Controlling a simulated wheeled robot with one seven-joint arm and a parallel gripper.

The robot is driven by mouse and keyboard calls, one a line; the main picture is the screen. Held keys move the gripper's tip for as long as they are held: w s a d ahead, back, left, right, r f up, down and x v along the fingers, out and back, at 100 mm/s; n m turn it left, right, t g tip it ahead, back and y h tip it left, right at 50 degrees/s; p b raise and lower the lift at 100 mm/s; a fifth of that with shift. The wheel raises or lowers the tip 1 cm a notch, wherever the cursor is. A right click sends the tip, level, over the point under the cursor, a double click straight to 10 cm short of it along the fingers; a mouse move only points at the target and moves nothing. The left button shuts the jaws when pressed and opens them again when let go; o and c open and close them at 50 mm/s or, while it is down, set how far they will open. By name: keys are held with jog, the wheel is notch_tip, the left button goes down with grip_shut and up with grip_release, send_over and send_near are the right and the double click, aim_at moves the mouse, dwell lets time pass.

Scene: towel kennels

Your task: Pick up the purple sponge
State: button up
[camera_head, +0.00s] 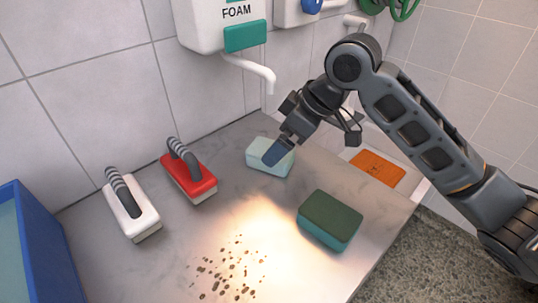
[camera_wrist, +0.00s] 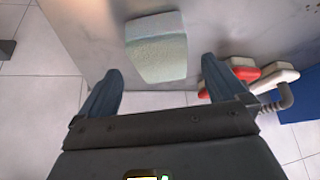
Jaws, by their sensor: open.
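No purple sponge shows in either view. A pale blue-green sponge (camera_head: 262,163) lies on the grey counter (camera_head: 110,270), towards the wall. My gripper (camera_head: 277,152) is over this sponge, pointing down, and partly covers it. In the wrist view the sponge (camera_wrist: 156,48) shows just beyond my gripper (camera_wrist: 162,72), between the lines of its two spread fingers. The fingers are apart and hold nothing. A green-topped teal sponge (camera_head: 331,218) lies nearer on the counter. An orange sponge (camera_head: 378,167) lies in the white basin at the right.
A red brush (camera_head: 190,181) and a white brush (camera_head: 131,212) stand left of the pale sponge. A blue bin (camera_head: 40,240) is at the far left. The foam dispenser's spout (camera_head: 255,70) hangs above the counter. Brown spots (camera_head: 232,268) mark the front.

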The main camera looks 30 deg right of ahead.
jog(key=x, duration=0.4)
jog(key=shift+c, duration=0.2)
jog(key=c, duration=1.1)
jog(key=shift+r, duration=0.8)
notch_tip(320, 180, up, 2)
jog(key=shift+r, duration=0.1)
jog(key=s+d+b, duration=0.1)
jog(key=s+d, duration=0.2)
jog(key=s, duration=0.1)
jog(key=s+d+b, duration=0.1)
jog(key=s+d, duration=0.3)
jog(key=s, duration=0.1)
jog(key=s+d+b, duration=0.1)
jog(key=s+d, duration=0.3)
jog(key=s, duration=0.1)
jog(key=shift+d, duration=0.25)
